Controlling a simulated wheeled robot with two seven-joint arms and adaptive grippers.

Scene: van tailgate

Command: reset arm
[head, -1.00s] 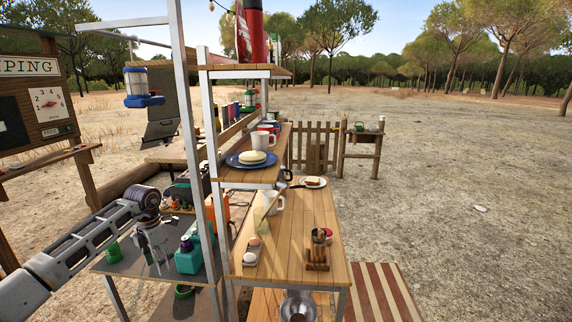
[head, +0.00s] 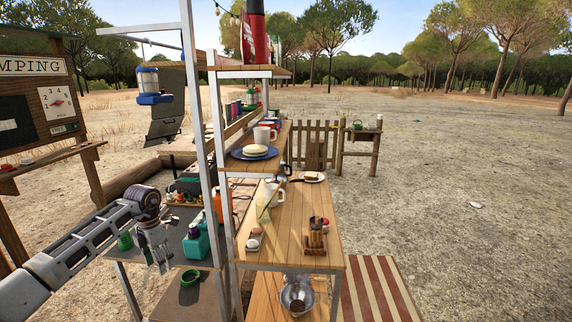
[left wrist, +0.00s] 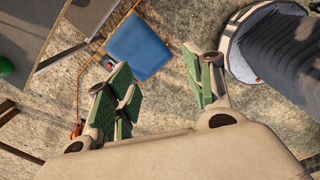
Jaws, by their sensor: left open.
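My left gripper (head: 156,250) hangs at the end of my left arm, in front of the dark side table, with its fingers pointing down. In the left wrist view its green-padded fingers (left wrist: 160,92) are spread apart with nothing between them. Below them lie bare ground and a flat blue thing (left wrist: 138,45). My right gripper is in neither view.
Close right of the gripper are a teal container (head: 197,242), an orange bottle (head: 222,204) and a metal shelf post (head: 213,150). A wooden table (head: 290,245) stands farther right, with a steel bowl (head: 297,298) below. Open ground lies far right.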

